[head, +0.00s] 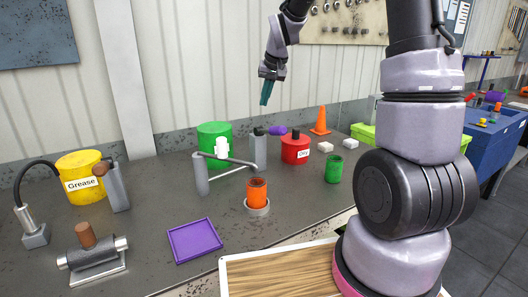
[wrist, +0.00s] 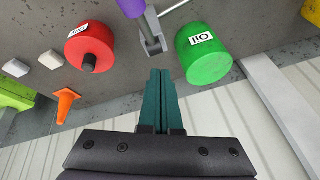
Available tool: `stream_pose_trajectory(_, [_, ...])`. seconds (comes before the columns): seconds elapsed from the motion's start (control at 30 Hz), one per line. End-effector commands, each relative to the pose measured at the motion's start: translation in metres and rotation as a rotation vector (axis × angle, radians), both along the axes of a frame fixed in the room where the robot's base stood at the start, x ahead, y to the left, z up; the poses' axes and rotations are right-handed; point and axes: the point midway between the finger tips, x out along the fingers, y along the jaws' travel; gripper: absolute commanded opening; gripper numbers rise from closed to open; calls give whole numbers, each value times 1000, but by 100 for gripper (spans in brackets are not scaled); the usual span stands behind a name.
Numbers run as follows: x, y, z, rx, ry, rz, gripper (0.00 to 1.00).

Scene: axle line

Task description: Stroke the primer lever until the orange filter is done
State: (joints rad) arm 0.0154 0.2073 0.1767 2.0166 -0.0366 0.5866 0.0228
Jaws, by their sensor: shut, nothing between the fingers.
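The orange filter (head: 257,192) stands upright in a pale round seat on the bench, in front of a silver bar (head: 236,168). Behind it a grey post (head: 258,152) carries a lever with a purple handle (head: 277,130) that points right; I take this as the primer lever. In the wrist view the purple handle (wrist: 131,8) shows at the top edge, with the post below it. My gripper (head: 265,98) is shut and empty, high above the bench behind the lever. Its teal fingers (wrist: 161,80) lie together and touch nothing. The filter's inside is not clear.
A green oil drum (head: 214,132) and a red can (head: 295,149) flank the lever. A green cylinder (head: 334,168), white blocks (head: 325,147) and an orange cone (head: 320,120) stand right. A purple tray (head: 194,240) and a yellow grease drum (head: 82,165) are left. Free air surrounds my gripper.

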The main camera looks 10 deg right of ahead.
Motion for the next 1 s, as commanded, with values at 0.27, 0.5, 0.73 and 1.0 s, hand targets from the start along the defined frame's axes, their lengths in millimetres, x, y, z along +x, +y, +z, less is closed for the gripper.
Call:
stream_pose_trajectory(0.27, [6,2,18,-401,-74,539,0])
stream_pose_trajectory(0.5, [13,1,31,-600,-102,777,0])
stream_pose_trajectory(0.73, [14,0,33,-622,-105,800,0])
stream_pose_trajectory(1.0, [13,0,28,-622,-104,800,0])
